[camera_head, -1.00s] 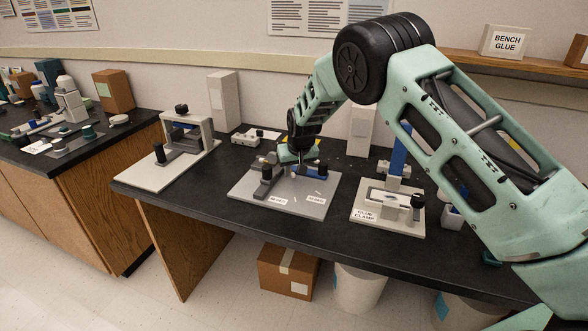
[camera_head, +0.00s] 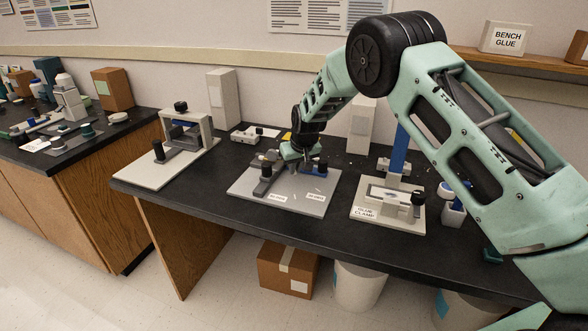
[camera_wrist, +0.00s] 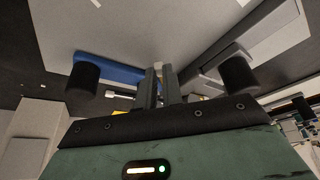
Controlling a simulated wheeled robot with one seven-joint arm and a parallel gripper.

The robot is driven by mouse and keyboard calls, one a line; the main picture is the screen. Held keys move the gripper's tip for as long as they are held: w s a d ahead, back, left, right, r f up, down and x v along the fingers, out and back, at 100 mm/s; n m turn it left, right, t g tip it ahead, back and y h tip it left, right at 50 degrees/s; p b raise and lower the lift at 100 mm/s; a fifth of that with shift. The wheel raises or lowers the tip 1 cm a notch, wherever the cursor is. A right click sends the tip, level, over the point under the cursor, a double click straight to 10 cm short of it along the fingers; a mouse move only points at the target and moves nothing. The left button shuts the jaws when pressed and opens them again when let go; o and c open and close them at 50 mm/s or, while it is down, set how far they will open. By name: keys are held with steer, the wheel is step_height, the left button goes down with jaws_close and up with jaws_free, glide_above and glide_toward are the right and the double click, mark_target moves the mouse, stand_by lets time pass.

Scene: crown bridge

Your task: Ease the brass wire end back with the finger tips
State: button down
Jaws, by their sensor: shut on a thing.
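My gripper (camera_head: 302,164) is low over the grey fixture plate (camera_head: 287,205) on the middle of the bench. In the wrist view its two narrow dark fingers (camera_wrist: 160,86) are close together, pointing at the plate. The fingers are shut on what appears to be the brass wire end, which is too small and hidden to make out. A blue bar (camera_wrist: 120,73) with a black knob (camera_wrist: 82,78) lies left of the fingers in the wrist view. A grey bar with another black knob (camera_wrist: 238,73) lies to the right.
A glue clamp (camera_head: 388,212) stands right of the plate, and a grey press frame (camera_head: 185,135) on a pale base stands left. Blue-capped bottles (camera_head: 452,208) stand at the right. Tall pale blocks (camera_head: 223,97) stand behind. The front strip of the black bench is clear.

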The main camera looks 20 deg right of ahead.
steer(key=d+n, duration=0.1)
steer(key=n+y+b, duration=0.1)
steer(key=shift+w+d+f+n, duration=0.1)
steer(key=shift+w+d+n, duration=0.15)
steer(key=shift+d+n, duration=0.15)
steer(key=shift+w+d+n+g+y+b, duration=0.2)
steer(key=shift+d+n+y+b, duration=0.1)
steer(key=shift+n, duration=0.45)
steer(key=shift+w+d+n+g+y+b, duration=0.2)
steer(key=shift+d+n+y+b, duration=0.1)
steer(key=shift+n, duration=0.45)
steer(key=c, duration=1.5)
jaws_free()
steer(key=shift+r, duration=0.2)
steer(key=b+v, duration=0.1)
steer(key=v, duration=1.6)
steer(key=shift+d+r, duration=0.1)
